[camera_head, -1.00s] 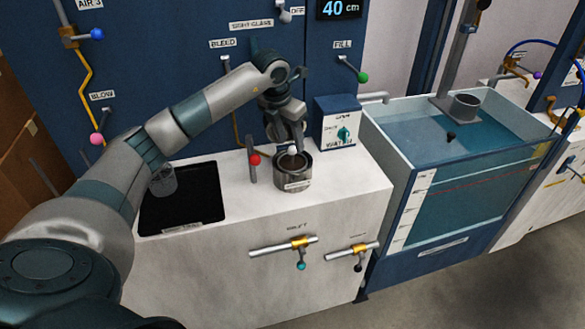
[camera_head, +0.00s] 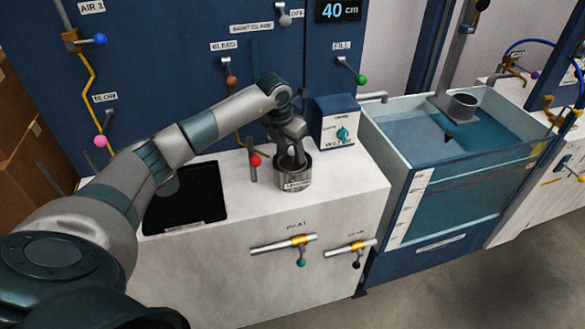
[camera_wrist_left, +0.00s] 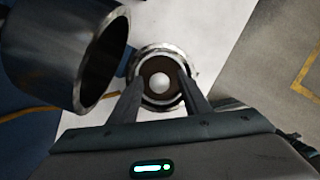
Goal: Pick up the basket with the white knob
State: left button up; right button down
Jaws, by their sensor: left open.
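A round metal pot (camera_head: 293,182) with a label on its front stands on the white counter. In the left wrist view its pale rim (camera_wrist_left: 160,48) surrounds a dark brown inside with a round white knob (camera_wrist_left: 160,83) in the middle. My left gripper (camera_head: 293,158) points down at the pot's mouth. It also shows in the left wrist view (camera_wrist_left: 160,88), open, with one finger on each side of the knob. I cannot tell whether the fingers touch it. The basket's body is hidden inside the pot. My right gripper is not in view.
A red-knobbed lever (camera_head: 254,161) stands just left of the pot. A blue and white dial box (camera_head: 335,122) is behind it to the right. A black mat (camera_head: 190,205) lies left on the counter (camera_head: 250,195). A water tank (camera_head: 450,190) stands right.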

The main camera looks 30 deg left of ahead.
pick_arm(q)
grip_shut()
jog(key=shift+r, duration=0.15)
jog(key=shift+r+b, duration=0.3)
jog(key=shift+r, duration=0.2)
notch_tip(320, 180, up, 7)
jog(key=b, duration=0.2)
jog(key=shift+r+b, duration=0.2)
jog(key=shift+b, duration=0.15)
jog(key=shift+r, duration=0.75)
